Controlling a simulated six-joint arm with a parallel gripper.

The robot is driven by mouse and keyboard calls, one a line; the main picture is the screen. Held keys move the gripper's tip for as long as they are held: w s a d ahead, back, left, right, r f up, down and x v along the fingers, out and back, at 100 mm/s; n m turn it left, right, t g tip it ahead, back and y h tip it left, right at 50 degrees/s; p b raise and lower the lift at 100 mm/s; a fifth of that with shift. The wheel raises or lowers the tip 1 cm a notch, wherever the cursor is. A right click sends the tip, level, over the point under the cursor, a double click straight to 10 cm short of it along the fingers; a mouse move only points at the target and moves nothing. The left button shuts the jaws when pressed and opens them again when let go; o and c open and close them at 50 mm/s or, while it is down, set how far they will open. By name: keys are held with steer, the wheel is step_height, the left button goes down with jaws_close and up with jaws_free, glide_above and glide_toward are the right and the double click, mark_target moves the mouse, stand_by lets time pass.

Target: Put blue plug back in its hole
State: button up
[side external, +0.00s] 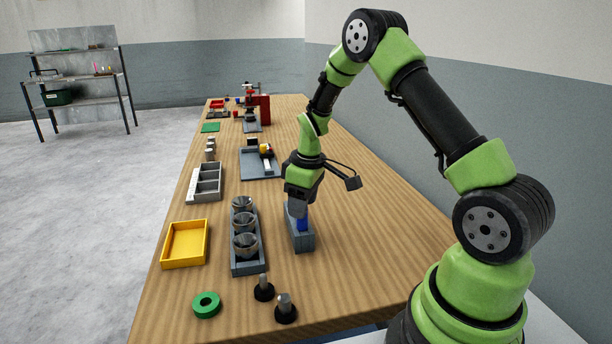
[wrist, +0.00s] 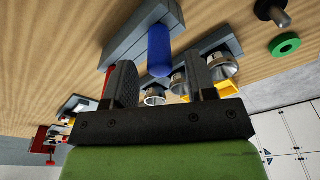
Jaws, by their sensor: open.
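The blue plug (wrist: 159,45) stands upright at the grey block (wrist: 137,38), sticking out of its top face. The plug (side external: 303,223) also shows in the side view, partly hidden by my gripper, with the grey block (side external: 303,243) under it. How deep the plug sits, and the hole itself, cannot be seen. My gripper (side external: 297,208) is just above the block, pointing down. In the wrist view my gripper (wrist: 160,68) is open, with one finger on each side of the plug and visible gaps to it.
A grey rack with several metal cups (side external: 244,225) stands close left of the block. Further left is a yellow tray (side external: 186,245). A green ring (side external: 206,304) and two black-based pegs (side external: 285,309) lie near the front. Bare table lies to the block's right.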

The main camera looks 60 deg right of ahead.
step_height(320, 180, up, 9)
steer(key=s, duration=0.1)
steer(key=s+a+r+m+t, duration=0.3)
steer(key=s+a+r, duration=0.3)
steer(key=a+r, duration=0.35)
steer(key=s+a+r+m+t+y, duration=0.1)
steer(key=s+a+r+m+t, duration=0.1)
steer(key=s+a, duration=0.5)
steer(key=s+r+m, duration=0.1)
steer(key=s, duration=0.3)
steer(key=shift+s+t+y, duration=0.25)
steer(key=shift+t+y, duration=0.15)
